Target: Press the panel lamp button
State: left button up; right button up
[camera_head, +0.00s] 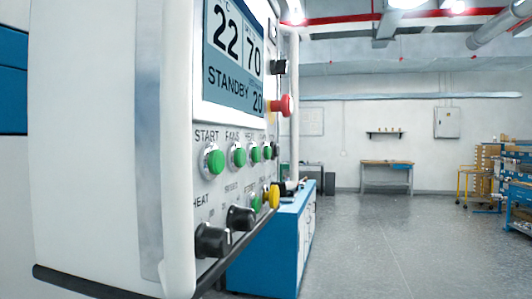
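A white control panel (178,205) fills the left of the head view, seen at a steep angle. Its screen (235,55) reads 22, 70, STANDBY and 20. Below the screen is a row of several green buttons; the nearest green button (215,162) is under the label START. The other labels in the row are too small and slanted to read surely, so I cannot tell which button is the lamp button. A lower green button (254,203) and a yellow button (273,197) sit further down. Neither of my grippers is in view.
A red mushroom button (287,105) and black knobs (212,241) stick out from the panel. A blue cabinet (270,250) stands behind it. Open grey floor (390,245) lies to the right, with a workbench (386,165) at the far wall and shelving (520,185) at the right edge.

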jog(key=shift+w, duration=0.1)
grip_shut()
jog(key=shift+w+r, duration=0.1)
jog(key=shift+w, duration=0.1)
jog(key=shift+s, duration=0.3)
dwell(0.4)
